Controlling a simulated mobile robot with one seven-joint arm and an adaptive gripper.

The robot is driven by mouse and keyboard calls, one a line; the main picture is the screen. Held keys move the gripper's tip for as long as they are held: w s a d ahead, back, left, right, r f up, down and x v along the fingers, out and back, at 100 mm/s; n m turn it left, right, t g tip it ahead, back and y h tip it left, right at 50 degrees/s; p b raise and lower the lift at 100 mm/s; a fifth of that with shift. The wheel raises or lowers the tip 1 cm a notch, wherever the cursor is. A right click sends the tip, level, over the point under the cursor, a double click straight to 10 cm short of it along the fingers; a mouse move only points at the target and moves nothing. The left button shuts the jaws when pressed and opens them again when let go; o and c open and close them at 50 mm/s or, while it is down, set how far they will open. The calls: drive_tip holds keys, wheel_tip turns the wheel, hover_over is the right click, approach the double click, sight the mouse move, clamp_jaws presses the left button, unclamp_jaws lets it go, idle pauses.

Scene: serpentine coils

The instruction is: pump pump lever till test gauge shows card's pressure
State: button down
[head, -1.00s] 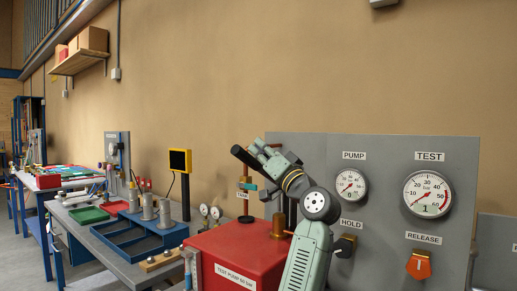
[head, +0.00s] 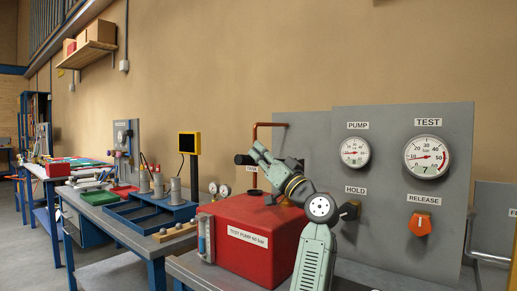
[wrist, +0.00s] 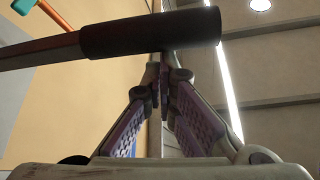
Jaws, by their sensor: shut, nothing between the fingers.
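The pump lever's black grip (wrist: 150,33) crosses the top of the wrist view, its grey bar running left. My gripper (wrist: 163,70) is shut and empty, fingertips just under the grip; I cannot tell if they touch. In the head view my gripper (head: 256,154) is by the dark grip end (head: 242,160), above the red test pump box (head: 250,238); my arm hides most of the lever. The test gauge (head: 427,157) needle points left, low on the scale, with a "7" beneath. The pump gauge (head: 355,152) also reads low. No readable card is in view.
The orange release knob (head: 419,224) and the hold valve (head: 349,211) are on the grey panel (head: 385,240). A copper pipe (head: 255,140) rises behind the box. A bench with a blue tray (head: 145,218) and a yellow-framed screen (head: 189,143) stands left.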

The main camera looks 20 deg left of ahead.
drive_tip(key=shift+a+f+b, duration=0.1)
drive_tip(key=shift+f+b, duration=1.05)
drive_tip(key=shift+f, duration=0.85)
wheel_tip(320, 180, up, 10)
hover_over(255, 163)
drive_tip(key=s+d, duration=0.1)
drive_tip(key=d, duration=0.1)
drive_tip(key=shift+a+r, duration=0.15)
drive_tip(key=shift+a, duration=0.1)
drive_tip(key=c, duration=2.3)
unclamp_jaws()
